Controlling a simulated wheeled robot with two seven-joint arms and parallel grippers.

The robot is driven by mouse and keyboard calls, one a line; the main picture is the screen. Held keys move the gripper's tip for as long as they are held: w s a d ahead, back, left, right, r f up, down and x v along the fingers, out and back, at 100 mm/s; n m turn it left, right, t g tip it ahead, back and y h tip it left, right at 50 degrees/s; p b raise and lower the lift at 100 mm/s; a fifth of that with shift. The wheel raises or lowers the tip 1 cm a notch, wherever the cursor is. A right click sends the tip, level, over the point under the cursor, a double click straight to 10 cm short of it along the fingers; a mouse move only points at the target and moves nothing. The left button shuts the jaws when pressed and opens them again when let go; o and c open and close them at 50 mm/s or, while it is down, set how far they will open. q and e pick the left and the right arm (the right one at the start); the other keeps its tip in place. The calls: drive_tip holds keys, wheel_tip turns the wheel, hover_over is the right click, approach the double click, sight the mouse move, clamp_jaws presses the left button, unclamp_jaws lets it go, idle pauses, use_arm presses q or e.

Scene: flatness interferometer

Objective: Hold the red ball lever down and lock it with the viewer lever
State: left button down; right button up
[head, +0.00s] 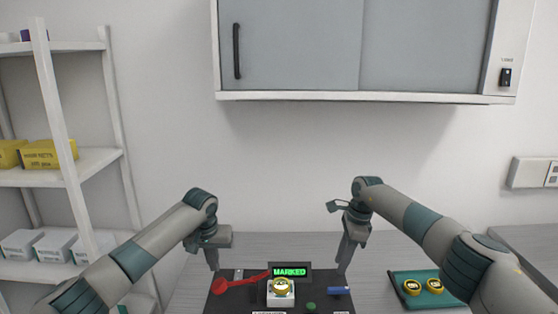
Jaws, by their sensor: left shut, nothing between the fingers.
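The red ball lever (219,287) is at the left of the dark device (240,302), its red arm sloping up to the right toward the display. A blue handle (339,290), possibly the viewer lever, is at the device's right side. My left gripper (213,264) is shut and empty, pointing down just above the red ball; whether it touches is unclear. My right gripper (344,265) points down above and behind the blue handle. Its fingers overlap in this view, so its opening does not show.
The device's display (289,271) reads MARKED in green. A gold round piece (281,286) sits on a white block in the middle, with a green button (311,306) beside it. A green tray (441,297) with two gold pieces lies right. A wall cabinet (350,97) hangs above.

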wheel_tip(320, 180, up, 6)
drive_tip(key=p, duration=0.5)
drive_tip(key=shift+f, duration=0.15)
drive_tip(key=shift+f, duration=0.1)
